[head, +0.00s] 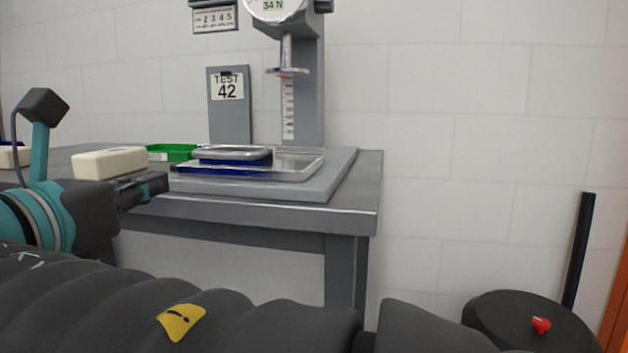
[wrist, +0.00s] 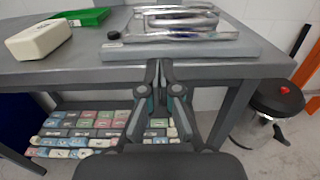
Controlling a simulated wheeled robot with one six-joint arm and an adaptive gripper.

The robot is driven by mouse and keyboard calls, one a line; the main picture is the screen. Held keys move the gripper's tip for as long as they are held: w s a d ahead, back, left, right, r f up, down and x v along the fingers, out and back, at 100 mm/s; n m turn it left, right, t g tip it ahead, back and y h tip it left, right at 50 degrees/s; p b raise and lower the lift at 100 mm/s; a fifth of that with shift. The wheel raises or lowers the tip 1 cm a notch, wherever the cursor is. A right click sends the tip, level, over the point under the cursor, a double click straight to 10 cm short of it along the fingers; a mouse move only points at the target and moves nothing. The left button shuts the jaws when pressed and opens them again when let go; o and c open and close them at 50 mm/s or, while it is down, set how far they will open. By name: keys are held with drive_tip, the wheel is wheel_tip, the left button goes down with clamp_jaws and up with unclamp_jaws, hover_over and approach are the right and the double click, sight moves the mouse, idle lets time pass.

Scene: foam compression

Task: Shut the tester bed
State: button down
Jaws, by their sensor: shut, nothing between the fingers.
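The tester (head: 308,90) stands on the table, with a dial reading 34 N and a round press plate above its scale. The shiny tester bed (head: 305,170) lies low on the grey base (head: 270,188), in front of the column. A flat metal-and-blue piece (head: 232,153) rests over its left part. In the wrist view the bed (wrist: 125,52) is just beyond my fingers. My gripper (head: 158,185) is shut and empty at the table's front edge, left of the bed. It also shows in the wrist view (wrist: 163,68). I cannot tell whether it touches the bed.
A cream block (head: 110,162) and a green tray (head: 170,152) sit at the left of the table. A "TEST 42" sign (head: 228,88) stands behind. Several coloured pieces (wrist: 85,130) lie below the tabletop. A dark round bin (head: 530,325) stands on the right.

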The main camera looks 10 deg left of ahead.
sight(214, 163)
drive_tip(key=w, duration=0.4)
drive_tip(key=w+b, duration=0.1)
drive_tip(key=w, duration=0.3)
drive_tip(key=w+d, duration=0.1)
drive_tip(key=w, duration=0.3)
